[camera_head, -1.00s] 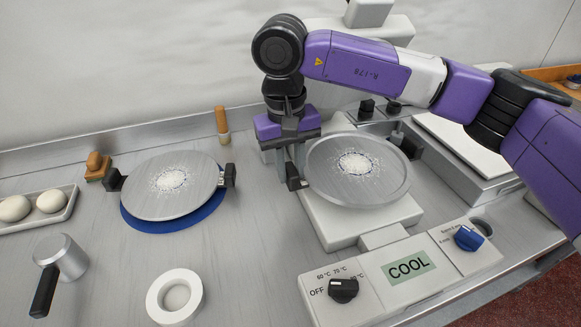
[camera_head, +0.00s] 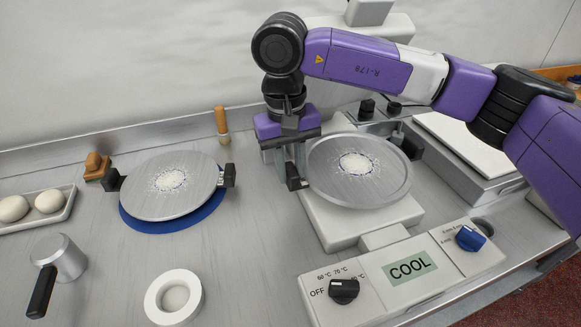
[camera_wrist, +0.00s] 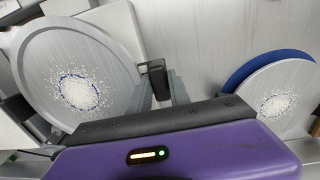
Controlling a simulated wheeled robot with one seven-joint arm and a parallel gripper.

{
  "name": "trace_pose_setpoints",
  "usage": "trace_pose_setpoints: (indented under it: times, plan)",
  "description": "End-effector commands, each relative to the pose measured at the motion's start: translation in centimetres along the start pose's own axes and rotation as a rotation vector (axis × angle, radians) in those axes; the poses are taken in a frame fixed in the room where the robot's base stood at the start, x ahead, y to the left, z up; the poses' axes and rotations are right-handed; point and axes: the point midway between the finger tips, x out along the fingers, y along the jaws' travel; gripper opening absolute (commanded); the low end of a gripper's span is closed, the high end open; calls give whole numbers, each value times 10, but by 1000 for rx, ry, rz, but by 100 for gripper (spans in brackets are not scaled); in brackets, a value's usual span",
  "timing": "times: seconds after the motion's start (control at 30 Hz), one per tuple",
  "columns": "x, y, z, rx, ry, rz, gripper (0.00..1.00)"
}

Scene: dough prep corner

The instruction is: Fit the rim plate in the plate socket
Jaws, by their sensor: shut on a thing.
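The rim plate (camera_head: 330,186) is a round grey metal plate with a raised rim, two dark handles and white powder around a blue ring at its middle. It lies over the white base (camera_head: 345,229) of the heating unit; whether it is seated in a socket there is hidden under it. My gripper (camera_head: 293,172) points down at its left edge, shut on the dark handle (camera_wrist: 157,80). The wrist view shows that handle between my fingers (camera_wrist: 162,88) and the rim plate (camera_wrist: 113,80) beside them.
A flat powdered plate (camera_head: 150,197) with dark handles lies on a blue disc (camera_head: 170,226) at left. A front panel reads COOL (camera_head: 410,267) and has a black knob (camera_head: 343,290) and a blue knob (camera_head: 470,238). A white ring (camera_head: 155,300) and a metal cup (camera_head: 70,260) stand in front.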

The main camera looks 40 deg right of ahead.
Motion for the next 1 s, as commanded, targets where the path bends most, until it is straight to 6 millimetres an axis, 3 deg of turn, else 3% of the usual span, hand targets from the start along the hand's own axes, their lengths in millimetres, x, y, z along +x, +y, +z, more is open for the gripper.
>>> trace_pose_setpoints:
  times: [1.0]
  plan:
    - [20,-1,0,0,1,2,0]
